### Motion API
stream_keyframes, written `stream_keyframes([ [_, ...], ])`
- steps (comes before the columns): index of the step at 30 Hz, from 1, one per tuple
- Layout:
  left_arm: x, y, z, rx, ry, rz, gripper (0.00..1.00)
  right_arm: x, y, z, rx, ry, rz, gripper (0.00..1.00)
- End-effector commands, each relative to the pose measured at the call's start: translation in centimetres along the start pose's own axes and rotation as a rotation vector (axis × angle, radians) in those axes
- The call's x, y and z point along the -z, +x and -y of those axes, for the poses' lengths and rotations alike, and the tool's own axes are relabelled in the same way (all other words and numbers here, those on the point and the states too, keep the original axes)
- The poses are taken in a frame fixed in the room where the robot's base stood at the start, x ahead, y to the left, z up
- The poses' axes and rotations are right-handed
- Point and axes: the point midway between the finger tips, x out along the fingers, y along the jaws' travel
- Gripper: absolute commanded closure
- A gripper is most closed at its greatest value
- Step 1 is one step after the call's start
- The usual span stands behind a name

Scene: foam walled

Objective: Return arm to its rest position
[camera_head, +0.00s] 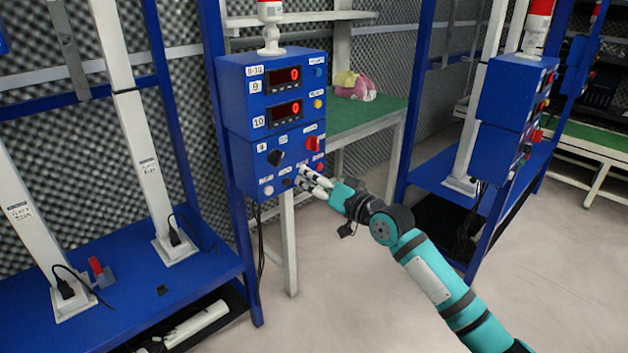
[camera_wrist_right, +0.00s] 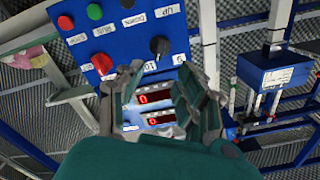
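My right arm (camera_head: 440,285), teal and black, reaches in from the lower right. Its gripper (camera_head: 312,182) is at the lower right part of the blue control box (camera_head: 258,142), in front of the lower row of buttons. I cannot tell whether it touches the box. In the right wrist view the gripper's fingers (camera_wrist_right: 160,88) are apart with nothing between them, and the box's two red displays show behind the gap. My left arm and gripper are out of view.
A green-topped table (camera_head: 360,120) with a pink and yellow item (camera_head: 355,86) stands behind the box. Another blue control box (camera_head: 510,100) stands at the right. A blue bench (camera_head: 125,270) with white posts is at the left. Open floor (camera_head: 570,270) lies at the lower right.

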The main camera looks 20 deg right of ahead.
Motion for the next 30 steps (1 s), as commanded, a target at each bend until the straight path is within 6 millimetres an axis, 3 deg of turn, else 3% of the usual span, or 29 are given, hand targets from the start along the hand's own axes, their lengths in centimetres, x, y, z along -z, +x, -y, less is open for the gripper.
stream_keyframes([
  [14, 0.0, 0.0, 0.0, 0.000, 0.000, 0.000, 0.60, -0.1, -0.2, 0.0, 0.000, 0.000, 0.001, 0.63],
  [17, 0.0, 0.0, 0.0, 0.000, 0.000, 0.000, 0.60, -0.9, -0.3, -0.3, -0.009, -0.003, 0.015, 0.63],
  [20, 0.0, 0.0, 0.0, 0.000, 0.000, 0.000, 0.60, -4.2, -0.7, -1.3, -0.043, -0.020, 0.068, 0.63],
  [22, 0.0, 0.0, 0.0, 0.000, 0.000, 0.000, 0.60, -8.0, -1.4, -2.6, -0.083, -0.042, 0.134, 0.63],
  [26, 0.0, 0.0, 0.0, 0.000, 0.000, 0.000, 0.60, -17.1, -4.1, -5.2, -0.177, -0.100, 0.299, 0.63],
  [30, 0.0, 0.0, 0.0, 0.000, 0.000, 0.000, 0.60, -26.6, -8.8, -7.4, -0.272, -0.164, 0.492, 0.63],
])
